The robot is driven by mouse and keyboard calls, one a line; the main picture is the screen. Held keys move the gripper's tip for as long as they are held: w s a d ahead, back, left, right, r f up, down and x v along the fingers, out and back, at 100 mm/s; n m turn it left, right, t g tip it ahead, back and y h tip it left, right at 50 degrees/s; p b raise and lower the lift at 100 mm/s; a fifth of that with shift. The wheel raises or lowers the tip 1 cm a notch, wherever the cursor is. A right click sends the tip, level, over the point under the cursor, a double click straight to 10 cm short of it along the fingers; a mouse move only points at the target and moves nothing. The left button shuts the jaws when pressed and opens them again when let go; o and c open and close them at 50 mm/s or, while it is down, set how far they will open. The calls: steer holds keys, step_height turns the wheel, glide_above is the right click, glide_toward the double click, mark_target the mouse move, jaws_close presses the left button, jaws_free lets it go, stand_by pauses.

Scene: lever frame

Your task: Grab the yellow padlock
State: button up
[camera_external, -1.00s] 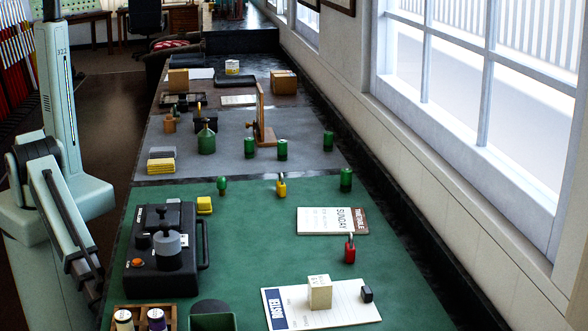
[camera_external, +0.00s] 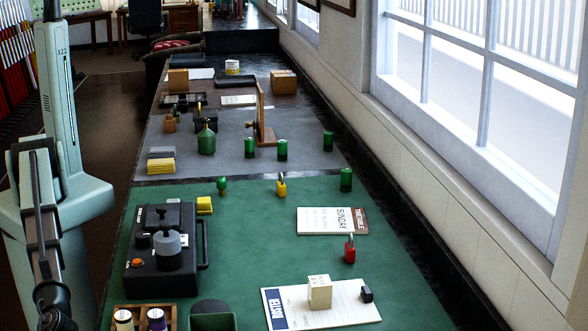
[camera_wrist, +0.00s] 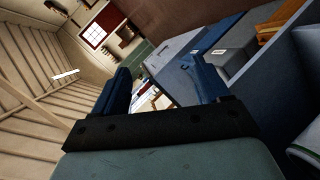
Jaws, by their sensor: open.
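The yellow padlock (camera_external: 282,189) stands upright on the green mat (camera_external: 255,235), near its far edge, with its shackle on top. In the wrist view I cannot make out the padlock. My gripper (camera_wrist: 162,82) shows there with its two dark fingers apart and nothing between them. It faces the room at a tilt, away from the padlock. In the external view my arm is at the left, beside the bench, and the gripper itself is not clearly visible.
A red padlock (camera_external: 350,252) stands nearer on the right. A green cylinder (camera_external: 346,180) and a small green item (camera_external: 222,185) flank the yellow padlock. The mat's middle is clear.

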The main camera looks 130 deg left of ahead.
steer(key=w+a+r+n+t, duration=0.2)
steer(key=w+a+r, duration=0.25)
steer(key=r, duration=0.55)
steer(key=w+a+r+n+t, duration=0.2)
steer(key=w+a+r, duration=0.25)
steer(key=r, duration=0.45)
steer(key=w+a+r+n+t+y, duration=0.1)
steer(key=w+a+r, duration=0.1)
steer(key=a+r, duration=0.5)
steer(key=w+a+r+y, duration=0.2)
steer(key=w+a+r, duration=0.1)
steer(key=a, duration=0.7)
steer(key=n+g+y, duration=0.2)
steer(key=g+y, duration=0.7)
steer(key=y, duration=0.2)
glide_above(283, 183)
steer(key=s+d, duration=0.1)
steer(key=s, duration=0.4)
step_height(283, 183, down, 5)
steer(key=x, duration=0.7)
steer(key=shift+d+f, duration=0.2)
steer(key=shift+f, duration=0.2)
steer(key=shift+w+d+x, duration=0.15)
steer(key=shift+x, duration=1.2)
steer(key=shift+w+d+x, duration=0.1)
steer(key=shift+d+x, duration=0.05)
steer(key=shift+x, duration=1.15)
